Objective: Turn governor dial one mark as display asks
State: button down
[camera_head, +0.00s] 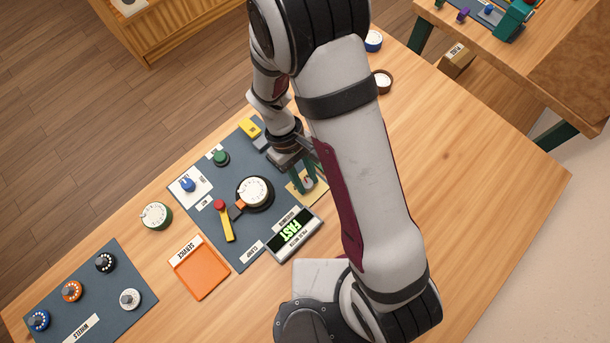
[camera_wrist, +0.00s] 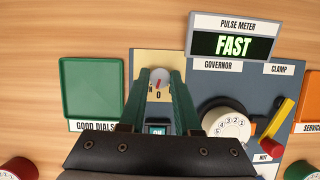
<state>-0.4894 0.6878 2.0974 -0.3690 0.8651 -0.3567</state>
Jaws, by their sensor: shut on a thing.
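The pulse meter display (camera_head: 294,231) reads FAST in green letters, and it also shows in the wrist view (camera_wrist: 233,46). The governor dial (camera_wrist: 160,79) is a small round grey knob with a red pointer line on a pale yellow plate (camera_wrist: 146,62). My gripper (camera_wrist: 160,76) has its two green fingers shut on the knob, one on each side. The lettering on the plate is partly hidden by the fingers. In the head view my gripper (camera_head: 305,180) is down at the yellow plate, and my arm covers part of that area.
A white numbered phone dial (camera_head: 255,191) on a black base stands close beside the gripper. A yellow lever (camera_head: 228,228) with a red knob lies beyond it. A green tray (camera_wrist: 92,88) and an orange service tray (camera_head: 199,267) flank the grey board.

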jog(key=m+y, duration=0.1)
jog(key=m, duration=0.1)
jog(key=m+g, duration=0.1)
jog(key=m, duration=0.2)
jog(key=shift+d+m+y, duration=0.1)
jog(key=shift+m+y, duration=0.2)
jog(key=shift+y, duration=0.1)
dwell(0.4)
jog(key=c, duration=0.6)
grip_release()
jog(key=shift+w, duration=0.1)
jog(key=shift+r, duration=0.1)
jog(key=v, duration=1.5)
jog(key=shift+w+r, duration=0.2)
jog(key=shift+r, duration=0.05)
jog(key=shift+d, duration=0.15)
